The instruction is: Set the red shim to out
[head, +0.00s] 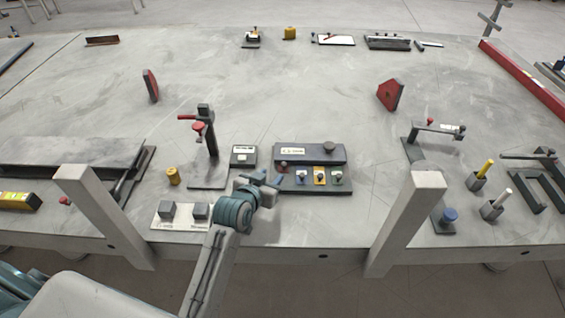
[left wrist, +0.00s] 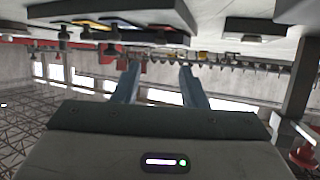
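A dark panel block (head: 312,152) sits near the table's front edge. Its front row holds a blue-marked tab (head: 303,177), a yellow tab (head: 320,176) and a pale green-marked tab (head: 337,177). A small red part (head: 283,166) shows at the row's left end; it may be the red shim, but its setting is too small to tell. My left gripper (head: 268,181) is just left of the row, its fingers apart and empty. In the left wrist view the gripper (left wrist: 158,75) is open, with the panel upside down and its yellow tab (left wrist: 90,25) above. My right gripper is not in view.
A small dark box (head: 243,156) and a stand with a red knob (head: 208,135) are left of the panel. Two grey blocks on a pale plate (head: 180,222) are beside my left arm. Clamps and pegs (head: 490,190) are to the right. The table behind the panel is largely clear.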

